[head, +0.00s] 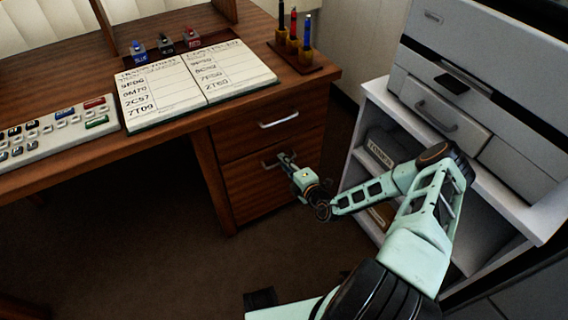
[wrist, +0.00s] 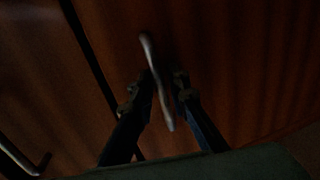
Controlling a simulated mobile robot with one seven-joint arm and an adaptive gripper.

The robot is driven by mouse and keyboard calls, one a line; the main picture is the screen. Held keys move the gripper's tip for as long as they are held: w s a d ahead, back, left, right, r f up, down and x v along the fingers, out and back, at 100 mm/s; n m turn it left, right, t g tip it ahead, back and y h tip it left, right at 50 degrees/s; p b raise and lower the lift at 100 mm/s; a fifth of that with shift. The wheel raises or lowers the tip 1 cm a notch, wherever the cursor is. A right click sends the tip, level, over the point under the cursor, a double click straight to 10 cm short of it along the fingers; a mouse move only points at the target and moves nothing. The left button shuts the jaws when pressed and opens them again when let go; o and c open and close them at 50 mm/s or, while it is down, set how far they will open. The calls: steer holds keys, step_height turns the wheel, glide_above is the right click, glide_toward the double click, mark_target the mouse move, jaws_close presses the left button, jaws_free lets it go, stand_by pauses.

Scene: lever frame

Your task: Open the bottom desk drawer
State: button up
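The bottom desk drawer (head: 255,190) is a wooden front low in the desk's right pedestal, and it looks flush. Its metal handle (head: 270,163) is partly hidden by my gripper (head: 288,158) in the head view. In the wrist view the handle (wrist: 152,50) runs slantwise between the two dark fingers of my gripper (wrist: 165,82). The fingers are apart, one on each side of the bar. The left finger is very near the bar, and I cannot tell if it touches. A gap shows on the right side.
The upper drawer with its handle (head: 279,119) is shut above. A white shelf unit (head: 352,165) with a printer (head: 440,110) stands close right of my arm. An open book (head: 195,82) and a keyboard (head: 55,130) lie on the desk. Floor before the drawer is clear.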

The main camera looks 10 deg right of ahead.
steer(key=shift+w, duration=0.2)
steer(key=shift+c, duration=0.3)
jaws_close()
steer(key=shift+s, duration=0.15)
